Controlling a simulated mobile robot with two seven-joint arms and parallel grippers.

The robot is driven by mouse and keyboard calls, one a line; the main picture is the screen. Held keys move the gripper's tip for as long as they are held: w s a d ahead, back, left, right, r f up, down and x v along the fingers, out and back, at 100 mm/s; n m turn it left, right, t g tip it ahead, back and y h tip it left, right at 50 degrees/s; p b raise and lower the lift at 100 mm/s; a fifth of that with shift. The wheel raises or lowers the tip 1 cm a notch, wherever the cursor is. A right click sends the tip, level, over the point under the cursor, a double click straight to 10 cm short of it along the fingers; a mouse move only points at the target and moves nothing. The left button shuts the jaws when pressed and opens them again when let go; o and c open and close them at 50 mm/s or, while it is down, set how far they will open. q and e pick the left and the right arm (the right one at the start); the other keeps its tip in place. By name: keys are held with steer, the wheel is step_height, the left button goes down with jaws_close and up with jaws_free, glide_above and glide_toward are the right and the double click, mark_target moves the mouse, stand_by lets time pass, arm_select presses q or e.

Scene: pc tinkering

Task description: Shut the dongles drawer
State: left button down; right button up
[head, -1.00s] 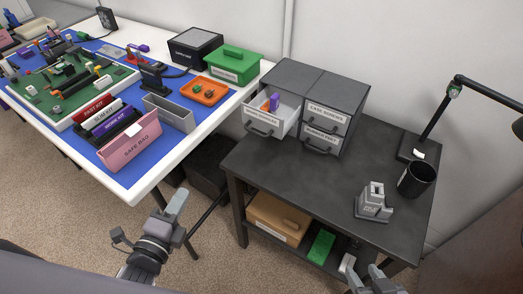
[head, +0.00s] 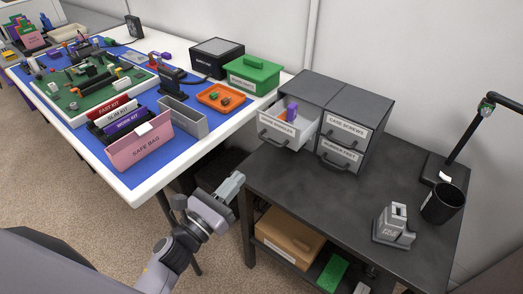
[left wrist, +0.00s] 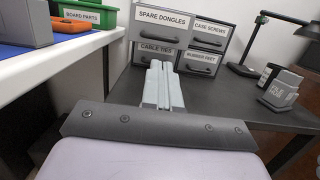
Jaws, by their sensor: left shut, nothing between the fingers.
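The dongles drawer (head: 284,130), labelled "SPARE DONGLES", is the upper left drawer of the grey cabinet (head: 357,97). It stands pulled out, with a purple item (head: 292,111) inside. In the left wrist view its front (left wrist: 163,20) faces me above the "CABLE TIES" drawer (left wrist: 157,50). My left gripper (head: 232,184) is shut and empty, in front of and below the drawer, near the dark table's left edge, and apart from the drawer. In the left wrist view its fingers (left wrist: 162,80) point toward the cabinet. My right gripper is not in view.
The dark table (head: 330,205) carries a grey labelled holder (head: 393,228), a black cup (head: 442,203) and a lamp (head: 462,135). The white table (head: 150,190) with bins and a pink bag (head: 140,146) is at left. The dark tabletop before the cabinet is clear.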

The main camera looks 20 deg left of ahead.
arm_select(q)
glide_toward(276, 138)
steer(key=w+d+r, duration=0.1)
steer(key=w+r, duration=0.1)
steer(key=w, duration=0.1)
steer(key=shift+w+p, duration=0.15)
steer(key=shift+p, duration=0.3)
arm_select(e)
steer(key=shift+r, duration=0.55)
arm_select(q)
steer(key=shift+d, duration=0.1)
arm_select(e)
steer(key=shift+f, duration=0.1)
